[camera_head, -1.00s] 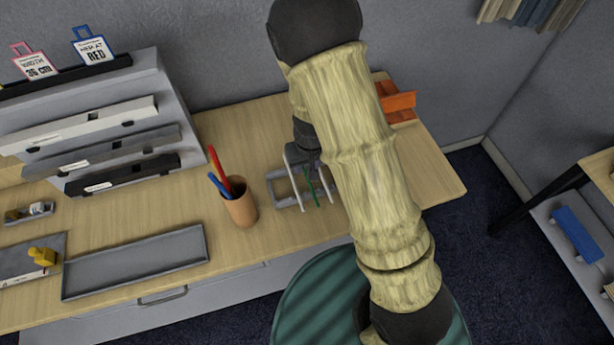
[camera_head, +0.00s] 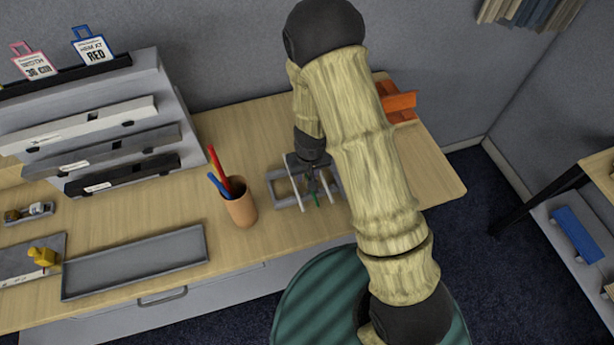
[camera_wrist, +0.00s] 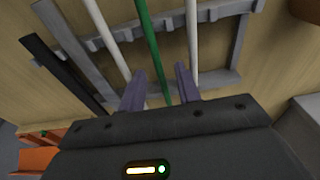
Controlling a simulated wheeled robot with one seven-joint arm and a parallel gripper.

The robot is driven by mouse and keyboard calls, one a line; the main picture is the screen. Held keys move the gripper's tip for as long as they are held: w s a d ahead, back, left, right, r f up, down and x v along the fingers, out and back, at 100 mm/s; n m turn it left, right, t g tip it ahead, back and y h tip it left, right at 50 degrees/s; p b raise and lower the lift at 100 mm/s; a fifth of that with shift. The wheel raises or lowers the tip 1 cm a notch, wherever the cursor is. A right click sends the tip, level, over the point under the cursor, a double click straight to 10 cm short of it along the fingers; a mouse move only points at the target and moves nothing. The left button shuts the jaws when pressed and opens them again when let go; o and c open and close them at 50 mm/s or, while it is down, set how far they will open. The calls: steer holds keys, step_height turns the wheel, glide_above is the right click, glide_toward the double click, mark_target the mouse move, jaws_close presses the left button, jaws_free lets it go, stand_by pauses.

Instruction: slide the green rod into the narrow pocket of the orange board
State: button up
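The green rod (camera_head: 316,200) lies across a grey rack (camera_head: 285,203) on the table, partly hidden by my gripper in the head view. In the wrist view the green rod (camera_wrist: 154,50) runs between two white rods. My gripper (camera_wrist: 160,80) is over the rack with its two fingers apart. The green rod passes between the fingertips in the picture, with a gap on each side; I cannot tell the height between them. The orange board (camera_head: 398,102) stands at the back right, partly hidden by my arm. Its narrow pocket cannot be made out.
A pen cup (camera_head: 240,208) with red and blue pens stands just left of the rack. A grey tray (camera_head: 135,262) lies at the table's front left. A stepped grey stand (camera_head: 150,75) with bars fills the back left.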

jaws_close()
step_height(320, 180, up, 10)
steer(key=p, duration=0.1)
stand_by(0.5)
stand_by(0.5)
